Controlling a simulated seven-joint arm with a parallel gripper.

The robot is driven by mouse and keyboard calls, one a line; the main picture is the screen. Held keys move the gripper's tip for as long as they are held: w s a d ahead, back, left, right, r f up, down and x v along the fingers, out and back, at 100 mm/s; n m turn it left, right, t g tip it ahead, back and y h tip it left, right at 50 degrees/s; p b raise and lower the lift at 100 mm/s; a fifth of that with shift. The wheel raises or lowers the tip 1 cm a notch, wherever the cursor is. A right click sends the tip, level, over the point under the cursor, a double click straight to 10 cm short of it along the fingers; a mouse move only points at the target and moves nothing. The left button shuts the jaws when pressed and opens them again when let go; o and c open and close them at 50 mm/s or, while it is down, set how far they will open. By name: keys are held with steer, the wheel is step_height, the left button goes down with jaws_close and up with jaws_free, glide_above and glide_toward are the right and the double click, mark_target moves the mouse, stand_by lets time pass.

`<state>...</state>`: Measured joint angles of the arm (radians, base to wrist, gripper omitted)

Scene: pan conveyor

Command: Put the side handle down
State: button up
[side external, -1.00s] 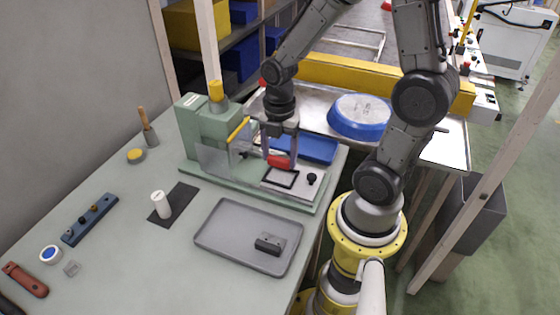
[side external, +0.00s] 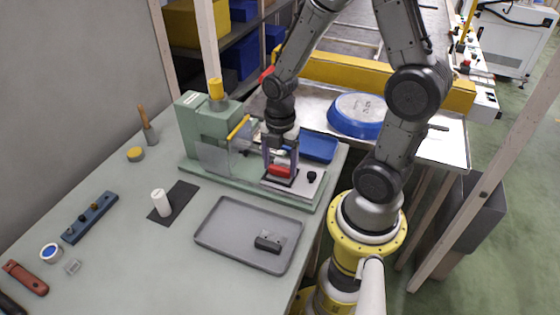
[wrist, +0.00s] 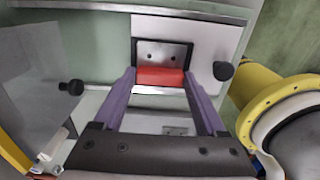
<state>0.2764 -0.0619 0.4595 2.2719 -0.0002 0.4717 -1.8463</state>
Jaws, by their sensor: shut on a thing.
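The red side handle (side external: 281,170) sits between the fingers of my gripper (side external: 281,166), which is shut on it. In the wrist view the red handle (wrist: 160,76) is held across between two purple fingers, with a metal plate with two holes beyond it. The handle is low over the black-framed recess on the pale plate (side external: 299,184) of the green machine (side external: 207,125). The fingers hide much of the recess, and I cannot tell whether the handle touches it.
A black knob (side external: 311,176) stands close to the right of the handle. A clear guard (side external: 213,158) is to the left. A blue tray (side external: 319,147) lies behind. A grey tray (side external: 225,230) with a dark block (side external: 268,243) lies in front. A blue pan (side external: 357,115) rests on the conveyor.

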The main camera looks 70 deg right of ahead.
mark_target(280, 167)
steer(key=o, duration=1.3)
step_height(280, 167, up, 12)
steer(key=s+a+r+m+t, duration=0.2)
steer(key=m, duration=0.4)
steer(key=s+a+r+m+t, duration=0.1)
steer(key=s+a+r+m, duration=0.1)
steer(key=m, duration=0.4)
steer(key=s+a+r+m+t, duration=0.2)
steer(key=s+r+m, duration=0.1)
steer(key=m, duration=0.3)
steer(key=shift+a+r+t, duration=0.2)
steer(key=shift+a+t, duration=0.1)
steer(key=shift+a, duration=0.05)
